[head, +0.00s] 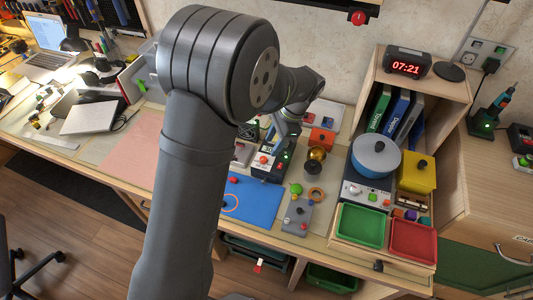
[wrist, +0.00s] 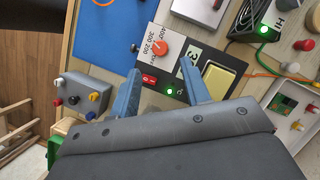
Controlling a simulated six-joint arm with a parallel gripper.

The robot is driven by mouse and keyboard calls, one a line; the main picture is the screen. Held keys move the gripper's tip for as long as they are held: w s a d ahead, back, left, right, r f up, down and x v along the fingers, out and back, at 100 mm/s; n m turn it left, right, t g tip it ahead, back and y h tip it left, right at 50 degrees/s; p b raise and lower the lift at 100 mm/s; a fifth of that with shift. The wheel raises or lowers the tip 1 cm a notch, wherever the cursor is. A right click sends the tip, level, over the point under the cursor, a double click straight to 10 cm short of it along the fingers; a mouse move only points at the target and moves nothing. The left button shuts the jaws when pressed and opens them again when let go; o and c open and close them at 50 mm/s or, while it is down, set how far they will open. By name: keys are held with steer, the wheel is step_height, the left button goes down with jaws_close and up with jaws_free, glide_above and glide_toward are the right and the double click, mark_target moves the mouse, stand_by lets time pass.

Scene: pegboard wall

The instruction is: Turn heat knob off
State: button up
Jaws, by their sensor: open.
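The heat knob (wrist: 162,48) is a round orange knob on a black control box (wrist: 172,72). The knob also shows in the head view (head: 264,159). My gripper (wrist: 160,68) is open and empty, with its two blue fingers pointing at the box. In the wrist picture the knob appears just beyond the fingertips, between their lines, and no contact shows. A red switch (wrist: 149,80) and a lit green lamp (wrist: 169,91) sit near the knob.
A blue mat (head: 250,198) lies in front of the box. A grey box with coloured knobs (wrist: 82,95) stands to the left in the wrist view. A yellow plate (wrist: 216,80), a second device with a green lamp (wrist: 263,29) and an orange cable (wrist: 262,70) lie to the right.

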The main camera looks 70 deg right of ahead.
mark_target(264, 158)
steer(key=x, duration=0.6)
jaws_close()
